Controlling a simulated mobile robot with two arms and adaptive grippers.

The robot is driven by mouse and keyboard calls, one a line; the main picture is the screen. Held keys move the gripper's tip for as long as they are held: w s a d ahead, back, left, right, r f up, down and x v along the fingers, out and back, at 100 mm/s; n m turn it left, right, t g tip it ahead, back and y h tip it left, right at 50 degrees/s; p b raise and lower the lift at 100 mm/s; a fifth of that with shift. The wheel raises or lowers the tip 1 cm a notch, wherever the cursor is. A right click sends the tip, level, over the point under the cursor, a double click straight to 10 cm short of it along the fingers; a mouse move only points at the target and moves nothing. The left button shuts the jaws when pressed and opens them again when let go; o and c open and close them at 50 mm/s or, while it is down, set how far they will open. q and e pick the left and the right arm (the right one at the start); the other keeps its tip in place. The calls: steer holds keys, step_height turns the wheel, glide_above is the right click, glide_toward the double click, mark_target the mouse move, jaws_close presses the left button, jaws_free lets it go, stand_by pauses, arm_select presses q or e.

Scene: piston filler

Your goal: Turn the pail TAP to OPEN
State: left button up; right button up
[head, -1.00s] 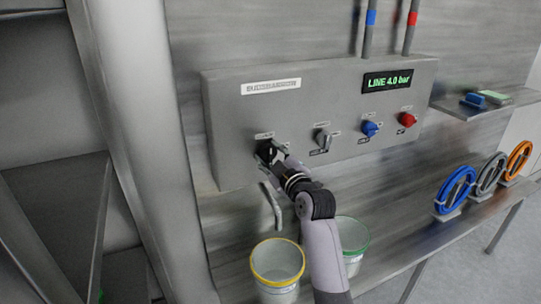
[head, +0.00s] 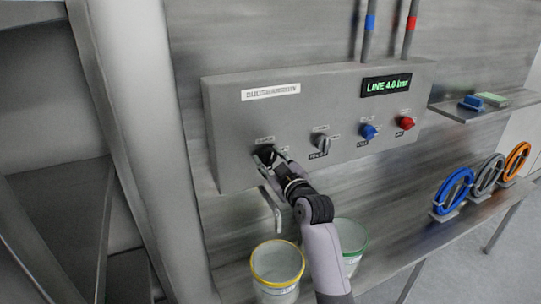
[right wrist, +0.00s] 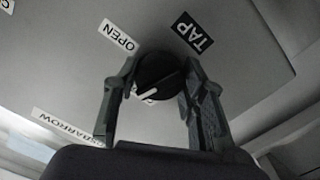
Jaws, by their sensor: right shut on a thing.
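The tap knob (right wrist: 165,68) is round and black with a white pointer line. It sits at the left of the grey panel (head: 225,125). My right gripper (head: 272,158) is at this knob, its fingers on either side of it, shut on it; the right wrist view shows the same gripper (right wrist: 160,80). There the TAP label (right wrist: 192,32) is above right and the OPEN label (right wrist: 118,36) above left. The white line points to the lower left, not at OPEN. Another label below the knob is mostly hidden. My left gripper is not in view.
A bent spout (head: 277,215) hangs above the yellow-rimmed pail (head: 277,275). A green-rimmed pail (head: 352,240) stands partly behind my arm.

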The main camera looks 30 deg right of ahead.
steer(key=m+p, duration=0.2)
steer(key=m, duration=0.1)
steer(key=shift+r+m, duration=0.15)
steer(key=shift+m, duration=0.25)
steer(key=m+p, duration=0.2)
steer(key=m, duration=0.1)
steer(key=shift+m, duration=0.3)
steer(key=m+p, duration=0.2)
steer(key=m, duration=0.1)
steer(key=shift+m+p, duration=0.75)
steer(key=shift+m, duration=1.25)
steer(key=o, duration=1.2)
steer(key=shift+c, duration=0.2)
steer(key=s, duration=1.2)
steer(key=shift+a, duration=0.4)
